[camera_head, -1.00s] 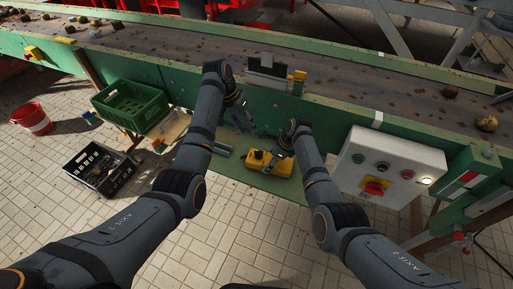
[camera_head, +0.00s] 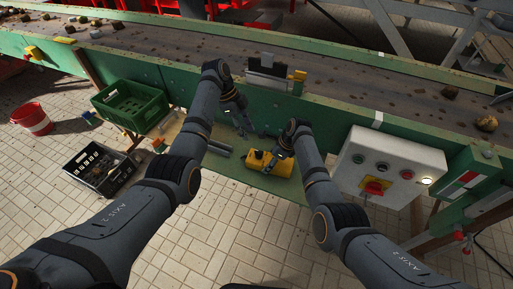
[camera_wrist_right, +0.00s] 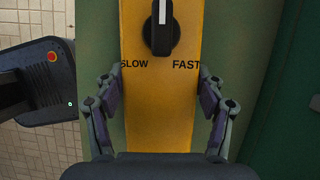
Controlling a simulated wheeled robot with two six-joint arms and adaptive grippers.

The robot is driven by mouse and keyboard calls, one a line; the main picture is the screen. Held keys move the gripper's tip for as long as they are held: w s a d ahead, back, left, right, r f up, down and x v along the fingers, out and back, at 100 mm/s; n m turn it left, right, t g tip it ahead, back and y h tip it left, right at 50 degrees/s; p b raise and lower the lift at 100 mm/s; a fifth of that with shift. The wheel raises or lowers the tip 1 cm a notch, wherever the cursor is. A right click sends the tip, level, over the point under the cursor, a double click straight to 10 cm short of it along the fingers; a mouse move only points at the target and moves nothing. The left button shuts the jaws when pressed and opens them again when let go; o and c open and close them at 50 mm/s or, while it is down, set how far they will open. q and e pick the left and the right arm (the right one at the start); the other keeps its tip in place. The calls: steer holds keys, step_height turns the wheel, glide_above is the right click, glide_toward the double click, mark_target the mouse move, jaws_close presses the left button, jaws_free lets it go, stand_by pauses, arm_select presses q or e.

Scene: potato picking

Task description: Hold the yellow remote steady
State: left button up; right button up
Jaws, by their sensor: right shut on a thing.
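The yellow remote (camera_head: 256,161) lies on the green shelf below the conveyor. In the right wrist view the yellow remote (camera_wrist_right: 160,100) shows a black knob (camera_wrist_right: 161,28) between the labels SLOW and FAST. My right gripper (camera_wrist_right: 162,80) is shut on the remote, one finger against each long side; in the head view the right gripper (camera_head: 279,153) covers the remote's right part. My left gripper (camera_head: 250,131) is above and left of the remote, apart from it, with its fingers spread and nothing visible between them.
The conveyor belt (camera_head: 340,82) runs behind, with a few potatoes. A control box (camera_head: 390,158) with a red knob stands at right. A green crate (camera_head: 130,105), a black crate (camera_head: 100,170) and a red bucket (camera_head: 32,119) are at left. Grey bars (camera_head: 220,147) lie left of the remote.

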mark_target(256, 150)
arm_select(q)
steer(key=x, duration=0.9)
steer(key=shift+d+f, duration=0.15)
steer(key=shift+f, duration=0.15)
steer(key=shift+c, duration=0.4)
jaws_close()
